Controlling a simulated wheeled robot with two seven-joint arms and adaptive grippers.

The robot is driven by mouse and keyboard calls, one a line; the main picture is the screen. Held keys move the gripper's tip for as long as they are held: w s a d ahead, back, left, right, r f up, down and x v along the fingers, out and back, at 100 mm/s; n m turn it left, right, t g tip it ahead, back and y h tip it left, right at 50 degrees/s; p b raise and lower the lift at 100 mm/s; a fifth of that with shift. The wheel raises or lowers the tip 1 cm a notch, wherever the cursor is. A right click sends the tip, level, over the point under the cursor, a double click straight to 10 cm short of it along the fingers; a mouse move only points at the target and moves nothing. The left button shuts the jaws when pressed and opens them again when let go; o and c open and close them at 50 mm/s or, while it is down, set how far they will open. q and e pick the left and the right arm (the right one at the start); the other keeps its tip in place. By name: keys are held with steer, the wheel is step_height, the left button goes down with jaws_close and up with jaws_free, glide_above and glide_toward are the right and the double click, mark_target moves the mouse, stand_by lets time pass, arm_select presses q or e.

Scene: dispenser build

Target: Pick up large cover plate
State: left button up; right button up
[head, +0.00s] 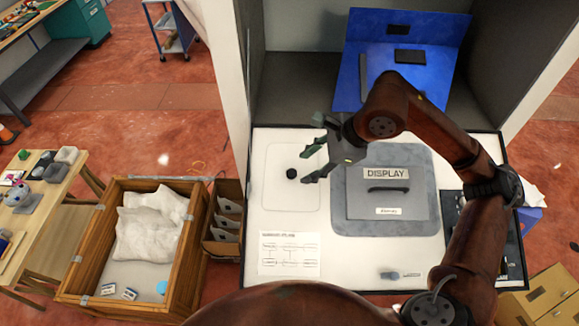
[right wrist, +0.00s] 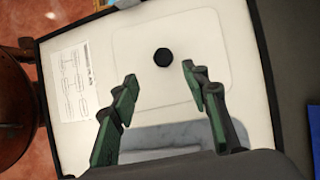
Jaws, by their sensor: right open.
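A pale, thin plate with rounded corners (head: 292,197) lies flat on the white worktop. A round black knob (head: 291,173) sits on it; this looks like the large cover plate. My right gripper (head: 309,167) is open and empty just right of the knob, above the plate. In the right wrist view my right gripper (right wrist: 159,74) has its fingers spread apart, with the black knob (right wrist: 163,57) beyond and between the tips, not gripped. The pale plate (right wrist: 185,90) spreads around it. My left gripper is not in view.
A grey panel marked DISPLAY (head: 388,205) with a black handle lies right of the plate, under my right arm. A printed sheet (head: 289,254) lies in front. A blue stand (head: 376,80) is behind. A wooden crate (head: 85,255) stands on the floor left.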

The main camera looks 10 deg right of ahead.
mark_target(293, 172)
steer(key=x, duration=0.1)
steer(key=p+x, duration=0.1)
steer(key=x, duration=0.1)
steer(key=shift+w+a+r, duration=0.15)
steer(key=shift+w+r, duration=0.05)
steer(key=shift+w, duration=0.05)
steer(key=p+x, duration=0.1)
steer(key=x, duration=0.2)
steer(key=shift+w+a+f, duration=0.1)
steer(key=shift+w, duration=0.05)
steer(key=shift+w+f, duration=0.1)
steer(key=shift+f, duration=0.15)
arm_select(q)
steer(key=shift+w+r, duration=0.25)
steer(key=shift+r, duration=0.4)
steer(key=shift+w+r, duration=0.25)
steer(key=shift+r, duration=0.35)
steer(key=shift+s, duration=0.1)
arm_select(e)
steer(key=shift+c, duration=0.3)
steer(key=c, duration=0.5)
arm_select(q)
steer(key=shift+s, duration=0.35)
arm_select(e)
steer(key=shift+a, duration=0.1)
jaws_close()
